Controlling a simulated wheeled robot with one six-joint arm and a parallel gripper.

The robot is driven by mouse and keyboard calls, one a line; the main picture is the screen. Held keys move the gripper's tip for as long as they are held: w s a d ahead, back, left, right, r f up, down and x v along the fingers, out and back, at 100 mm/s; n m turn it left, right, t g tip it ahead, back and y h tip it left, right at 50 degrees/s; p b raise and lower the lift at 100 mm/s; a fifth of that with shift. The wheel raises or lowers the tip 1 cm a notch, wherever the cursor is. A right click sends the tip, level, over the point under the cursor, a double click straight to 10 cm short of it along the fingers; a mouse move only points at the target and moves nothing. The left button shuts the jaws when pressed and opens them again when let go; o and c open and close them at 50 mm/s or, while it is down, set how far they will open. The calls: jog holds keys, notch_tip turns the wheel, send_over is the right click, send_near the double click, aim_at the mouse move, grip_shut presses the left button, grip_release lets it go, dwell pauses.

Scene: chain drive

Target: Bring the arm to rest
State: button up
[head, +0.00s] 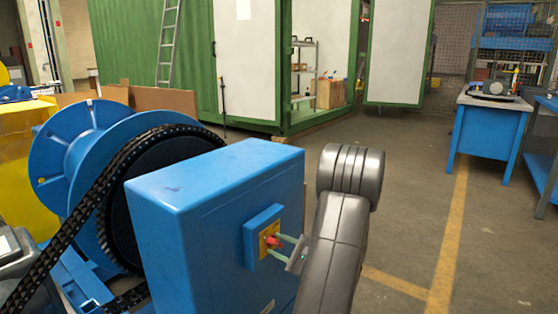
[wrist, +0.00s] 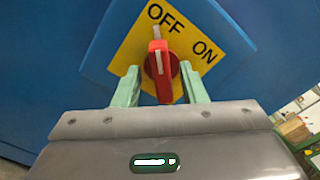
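My arm reaches from the lower middle of the head view to a blue control box (head: 205,215). My gripper (head: 279,247) is at the yellow plate on the box's right side. In the wrist view, my gripper's two green fingers (wrist: 162,82) stand apart on either side of a red rotary switch (wrist: 158,70). A gap shows between the fingers and the switch handle. The white mark on the switch points up, toward OFF on the yellow label (wrist: 203,28). The switch also shows small in the head view (head: 271,242).
A black chain (head: 85,205) runs by a blue drum (head: 75,150) left of the box. A green container (head: 130,45) stands behind. Blue workbenches (head: 490,130) are at the right. The floor (head: 400,180) between is clear.

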jog(key=m+p, duration=0.3)
jog(key=p, duration=0.1)
jog(key=m+p, duration=0.2)
jog(key=shift+d+r+m, duration=0.1)
jog(key=shift+r+m, duration=0.2)
jog(key=shift+r, duration=0.05)
jog(key=shift+f+m+p, duration=0.2)
jog(key=shift+m+p, duration=0.9)
jog(key=shift+m, duration=0.4)
